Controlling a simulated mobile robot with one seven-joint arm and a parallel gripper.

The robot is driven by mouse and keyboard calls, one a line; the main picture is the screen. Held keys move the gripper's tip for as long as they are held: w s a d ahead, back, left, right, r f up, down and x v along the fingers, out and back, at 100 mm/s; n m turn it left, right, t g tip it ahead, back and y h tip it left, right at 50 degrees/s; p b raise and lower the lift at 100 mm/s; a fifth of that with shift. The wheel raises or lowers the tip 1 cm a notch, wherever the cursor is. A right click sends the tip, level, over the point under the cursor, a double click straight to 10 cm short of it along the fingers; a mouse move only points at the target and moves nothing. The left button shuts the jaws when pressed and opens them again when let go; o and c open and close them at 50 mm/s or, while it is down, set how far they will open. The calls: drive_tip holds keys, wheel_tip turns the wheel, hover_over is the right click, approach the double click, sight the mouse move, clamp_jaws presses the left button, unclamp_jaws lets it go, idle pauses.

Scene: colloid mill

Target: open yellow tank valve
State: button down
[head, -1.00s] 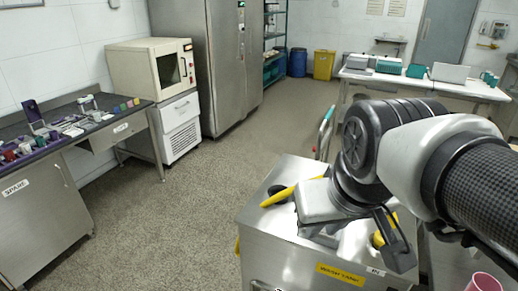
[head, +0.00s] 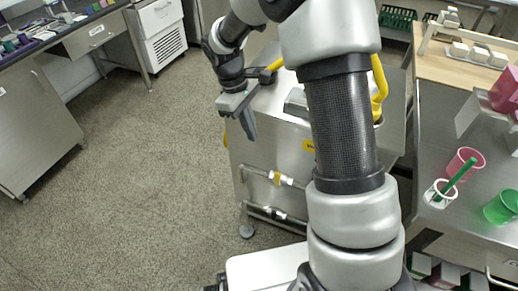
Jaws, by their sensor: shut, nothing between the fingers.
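The steel tank cabinet (head: 275,150) stands left of centre in the head view, partly hidden behind my arm. On its front face, an upper pipe carries a small fitting with a yellow band (head: 277,178) and a white part beside it. A lower pipe carries another pale fitting (head: 278,214). I cannot tell from this view how the valve at the yellow band is set. My gripper (head: 250,134) is shut and empty. It points down by the cabinet's upper left edge, above and left of the yellow-banded fitting and apart from it.
A yellow handle (head: 274,64) and a larger yellow bent part (head: 380,92) show on the cabinet top. At right, a steel bench (head: 430,150) holds a pink cup (head: 465,162) and a green cup (head: 502,206). The floor (head: 130,190) at left is clear.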

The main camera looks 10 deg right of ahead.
sight(277, 178)
drive_tip(key=shift+n+g, duration=0.3)
drive_tip(key=shift+n, duration=0.3)
drive_tip(key=f, duration=0.3)
drive_tip(key=a+f, duration=0.1)
drive_tip(key=f, duration=0.1)
drive_tip(key=shift+w+f+b, duration=0.25)
drive_tip(key=shift+f+b, duration=0.05)
drive_tip(key=shift+f, duration=0.1)
drive_tip(key=s+d+f+b, duration=0.3)
drive_tip(key=s+d+f, duration=0.1)
drive_tip(key=f, duration=0.5)
drive_tip(key=shift+d, duration=0.75)
